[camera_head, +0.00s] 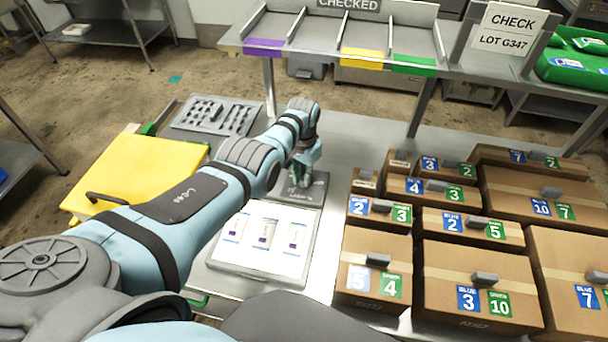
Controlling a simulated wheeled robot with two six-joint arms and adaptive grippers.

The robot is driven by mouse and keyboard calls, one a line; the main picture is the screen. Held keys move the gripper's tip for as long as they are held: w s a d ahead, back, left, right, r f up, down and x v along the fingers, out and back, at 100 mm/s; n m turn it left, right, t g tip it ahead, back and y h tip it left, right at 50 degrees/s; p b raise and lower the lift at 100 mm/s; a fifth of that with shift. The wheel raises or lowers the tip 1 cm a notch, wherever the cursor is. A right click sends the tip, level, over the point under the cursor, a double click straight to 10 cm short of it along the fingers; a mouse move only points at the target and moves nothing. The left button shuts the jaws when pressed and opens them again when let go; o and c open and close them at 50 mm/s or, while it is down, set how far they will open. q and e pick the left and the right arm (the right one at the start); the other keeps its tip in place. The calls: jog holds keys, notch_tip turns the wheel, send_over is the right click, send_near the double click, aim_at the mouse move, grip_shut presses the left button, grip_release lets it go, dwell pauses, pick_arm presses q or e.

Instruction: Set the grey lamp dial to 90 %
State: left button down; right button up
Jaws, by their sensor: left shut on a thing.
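My left arm reaches in from the left, and my left gripper (302,176) points down over a small grey control box (314,194) at the back of the lit lamp panel (222,262). The gripper is shut on the grey lamp dial, which the fingers and wrist hide. I cannot read its scale or setting. The lamp panel glows white, with several small pouches (266,232) lying on it. My right gripper is out of view.
Closed brown cartons (365,245) with blue and green number labels fill the table's right side. A yellow lidded box (135,165) stands at left, near a grey perforated tray (215,116). A shelf marked CHECKED (340,50) spans the back. Bare table shows behind the gripper.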

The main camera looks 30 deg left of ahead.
pick_arm(q)
jog(key=m, duration=0.5)
jog(key=shift+a+f+m, duration=0.1)
jog(key=shift+f+m, duration=0.05)
jog(key=shift+m, duration=0.15)
jog(key=shift+m+b, duration=0.3)
jog(key=shift+m, duration=1.9)
jog(key=c, duration=1.6)
grip_release()
jog(key=shift+w, duration=0.1)
jog(key=shift+c, duration=0.2)
notch_tip(320, 180, up, 12)
jog(key=shift+w, duration=0.1)
